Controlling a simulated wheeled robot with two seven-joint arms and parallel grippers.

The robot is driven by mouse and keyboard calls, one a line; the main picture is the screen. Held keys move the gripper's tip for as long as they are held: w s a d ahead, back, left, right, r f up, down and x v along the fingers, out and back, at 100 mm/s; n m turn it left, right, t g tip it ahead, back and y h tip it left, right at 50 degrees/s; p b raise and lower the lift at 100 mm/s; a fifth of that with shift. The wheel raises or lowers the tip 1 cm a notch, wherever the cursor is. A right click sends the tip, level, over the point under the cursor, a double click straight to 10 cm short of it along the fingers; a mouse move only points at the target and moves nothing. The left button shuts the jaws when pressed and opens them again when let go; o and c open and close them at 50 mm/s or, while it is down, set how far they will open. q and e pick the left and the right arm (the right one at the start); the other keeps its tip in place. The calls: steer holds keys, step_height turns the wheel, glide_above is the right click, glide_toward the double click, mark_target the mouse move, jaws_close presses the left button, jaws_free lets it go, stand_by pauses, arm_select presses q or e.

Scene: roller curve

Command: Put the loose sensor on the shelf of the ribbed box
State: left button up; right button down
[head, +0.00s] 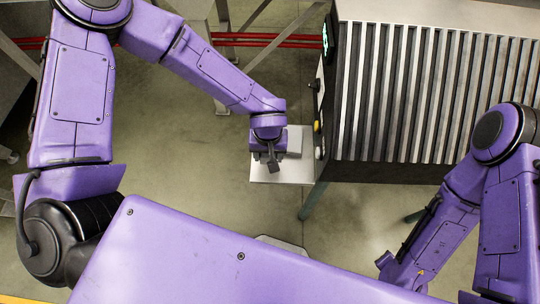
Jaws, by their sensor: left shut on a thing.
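The ribbed box (430,90) stands at the upper right, with metal ribs on top and a dark side. Its pale shelf (282,174) juts out from the box's left side. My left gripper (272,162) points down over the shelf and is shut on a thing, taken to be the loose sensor. The gripper mostly hides it, and I cannot tell whether it touches the shelf. A grey block shape (294,141) shows beside the gripper; I cannot tell what it is. My right arm reaches down at the right, and its gripper does not show.
The box's left side carries a green-lit display (326,36), a yellow knob (317,127) and small fittings close to the shelf. Red pipes (285,41) and metal struts lie behind. A green leg (310,200) stands below the box. Bare floor (190,165) lies left of the shelf.

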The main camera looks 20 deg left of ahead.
mark_target(268, 159)
arm_select(q)
steer(key=f, duration=0.2)
steer(key=shift+s+f, duration=0.25)
steer(key=shift+f, duration=0.1)
steer(key=shift+w+f, duration=0.15)
steer(key=shift+w, duration=0.05)
steer(key=o, duration=1.1)
step_height(268, 159, up, 12)
steer(key=shift+r+p, duration=0.1)
steer(key=shift+p, duration=0.5)
steer(key=s+a+f+n+t+y, duration=0.1)
steer(key=s+a+f, duration=0.4)
steer(key=a+f, duration=0.1)
steer(key=s+a+f+n+t+y, duration=0.1)
steer(key=s+a+f, duration=0.5)
steer(key=s+a+f+n+t+y, duration=0.1)
steer(key=s+a+f, duration=0.5)
steer(key=shift+s+a+f+n, duration=0.1)
steer(key=shift+s+f+n, duration=0.05)
steer(key=shift+f+n, duration=0.15)
